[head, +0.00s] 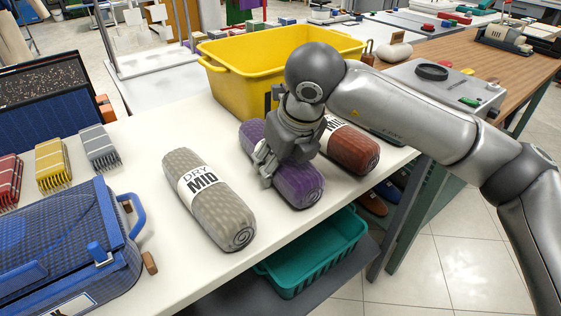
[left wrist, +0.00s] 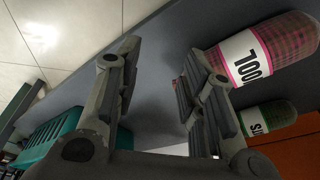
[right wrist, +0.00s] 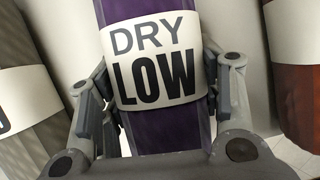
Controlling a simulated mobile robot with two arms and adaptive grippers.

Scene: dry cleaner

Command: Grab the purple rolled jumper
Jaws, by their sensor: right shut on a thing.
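The purple rolled jumper (head: 298,187) lies on the white table between a grey roll and a brown-red roll. My right gripper (head: 277,165) is over its middle from above, with fingers on both sides of it. In the right wrist view the purple rolled jumper (right wrist: 168,125) fills the space between the fingers of my right gripper (right wrist: 160,95), and its white band reads "DRY LOW". My left gripper shows only in the left wrist view (left wrist: 160,85); its fingers are apart with nothing between them, near a shelf under the table.
A grey roll (head: 200,205) marked "DRY MID" lies left, a brown-red roll (head: 352,150) right. A yellow bin (head: 235,75) stands behind, a blue case (head: 60,250) front left. A teal basket (head: 320,260) is below the table. A pink-banded roll (left wrist: 265,50) is near my left gripper.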

